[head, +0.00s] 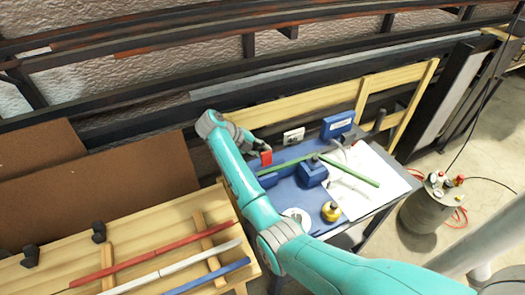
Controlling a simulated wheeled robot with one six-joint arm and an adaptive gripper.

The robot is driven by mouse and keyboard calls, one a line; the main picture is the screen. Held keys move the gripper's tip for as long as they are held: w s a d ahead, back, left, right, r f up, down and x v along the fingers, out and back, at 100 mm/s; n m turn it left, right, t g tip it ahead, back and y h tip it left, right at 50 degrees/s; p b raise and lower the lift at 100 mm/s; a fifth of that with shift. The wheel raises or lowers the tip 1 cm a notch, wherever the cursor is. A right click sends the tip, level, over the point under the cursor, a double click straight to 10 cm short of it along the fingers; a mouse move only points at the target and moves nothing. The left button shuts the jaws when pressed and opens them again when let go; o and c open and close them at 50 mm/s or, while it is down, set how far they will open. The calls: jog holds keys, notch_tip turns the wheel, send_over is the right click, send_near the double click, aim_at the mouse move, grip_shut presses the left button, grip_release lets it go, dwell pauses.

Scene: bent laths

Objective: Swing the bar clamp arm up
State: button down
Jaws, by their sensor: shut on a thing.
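My gripper (260,149) is over the back left of a blue work surface (297,149). It is shut on a red piece (266,158), which looks like the handle of the bar clamp arm. The rest of the clamp arm is small and partly hidden by my gripper, so its angle is hard to tell. A green lath (352,173) runs across the surface, bent near a dark blue block (312,174). A second, lower blue block (268,180) sits beside my arm.
A blue box (338,125) and a white box (293,136) stand at the back. A yellow-capped container (331,211) and a white roll (296,216) are near the front. Red, white and blue laths lie on a wooden bench (60,258). A grey canister (425,208) stands right.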

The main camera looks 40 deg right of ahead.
jog(key=shift+f, duration=0.1)
jog(key=c, duration=0.9)
grip_release()
jog(key=shift+c, duration=0.2)
